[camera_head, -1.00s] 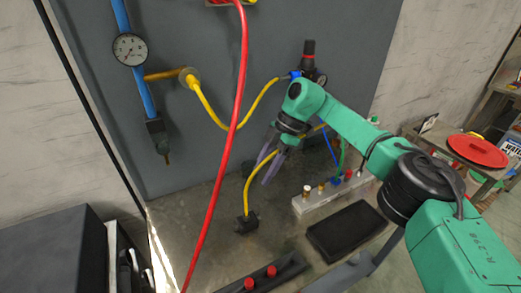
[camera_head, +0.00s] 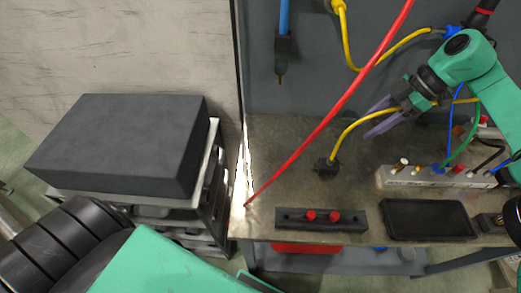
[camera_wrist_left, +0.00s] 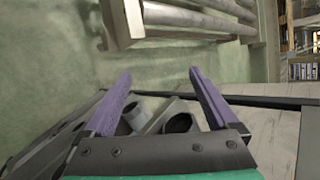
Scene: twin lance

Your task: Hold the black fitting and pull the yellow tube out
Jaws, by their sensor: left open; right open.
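The black fitting (camera_head: 326,168) sits on the grey bench top in the head view. The yellow tube (camera_head: 350,127) rises from it and arcs right, passing by the purple fingers of my right gripper (camera_head: 371,121). The right gripper is open; I cannot tell whether the tube lies between its fingers. My left gripper (camera_wrist_left: 160,78) is open and empty in the left wrist view, away from the fitting. In the head view only my left arm shows at the lower left; its gripper is out of frame.
A red hose (camera_head: 340,102) slants across the bench left of the fitting. A dark box (camera_head: 120,145) stands on a cart at left.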

